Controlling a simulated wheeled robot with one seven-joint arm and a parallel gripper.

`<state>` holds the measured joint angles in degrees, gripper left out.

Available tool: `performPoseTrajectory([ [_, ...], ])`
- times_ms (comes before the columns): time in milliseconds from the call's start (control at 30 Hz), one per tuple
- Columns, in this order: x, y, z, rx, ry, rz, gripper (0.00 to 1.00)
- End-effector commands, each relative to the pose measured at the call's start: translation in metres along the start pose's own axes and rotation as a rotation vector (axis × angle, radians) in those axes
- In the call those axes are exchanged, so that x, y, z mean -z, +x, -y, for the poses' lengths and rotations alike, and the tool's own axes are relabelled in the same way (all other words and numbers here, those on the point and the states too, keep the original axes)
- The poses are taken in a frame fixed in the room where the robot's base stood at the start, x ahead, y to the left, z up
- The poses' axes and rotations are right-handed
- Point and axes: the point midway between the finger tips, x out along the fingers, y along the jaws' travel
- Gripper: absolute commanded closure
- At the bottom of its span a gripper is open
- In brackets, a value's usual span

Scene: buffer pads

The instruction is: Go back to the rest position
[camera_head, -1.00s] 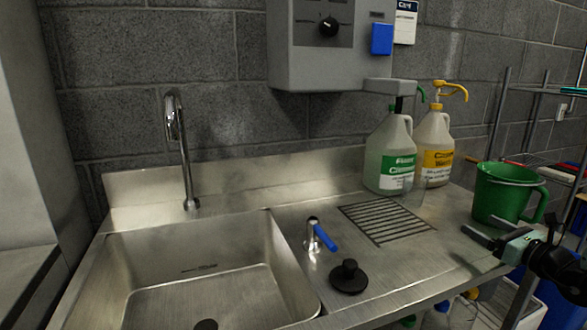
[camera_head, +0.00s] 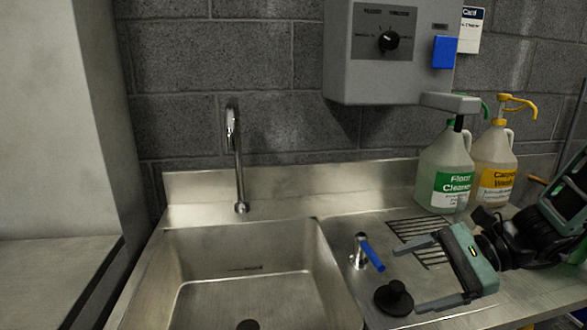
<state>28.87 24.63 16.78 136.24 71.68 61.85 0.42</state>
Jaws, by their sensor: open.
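My gripper (camera_head: 424,274) reaches in from the right over the steel counter. Its two fingers are spread apart and point left, with nothing between them. One finger lies in front of the drain grate (camera_head: 410,228) and the other is just right of the black knob-topped stopper (camera_head: 394,298). My forearm fills the right edge and hides much of the counter there. I cannot tell how high the gripper is above the counter.
A blue-handled valve (camera_head: 361,252) stands left of my gripper, beside the sink basin (camera_head: 245,300) and faucet (camera_head: 238,165). A floor cleaner jug (camera_head: 445,165) and a yellow-labelled jug (camera_head: 493,165) stand behind. A grey dispenser box (camera_head: 390,75) hangs above.

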Motion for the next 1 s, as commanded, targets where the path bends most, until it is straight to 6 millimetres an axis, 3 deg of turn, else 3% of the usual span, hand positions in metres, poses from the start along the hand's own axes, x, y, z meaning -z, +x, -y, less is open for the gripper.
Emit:
performPoseTrajectory([
  [33,-0.028,0.016,-0.019,-0.142,-0.114,-0.020,0.15],
  [100,-0.051,0.032,-0.050,-0.327,-0.276,-0.051,0.15],
  [300,-0.095,0.041,-0.119,-0.785,-0.805,-0.140,0.15],
  [400,-0.110,0.037,-0.138,-0.963,-1.095,-0.176,0.15],
  [600,-0.132,0.032,-0.149,-1.168,-1.561,-0.214,0.15],
  [700,-0.138,0.032,-0.149,-1.208,-1.686,-0.220,0.15],
  [1000,-0.140,0.032,-0.149,-1.225,-1.744,-0.224,0.15],
])
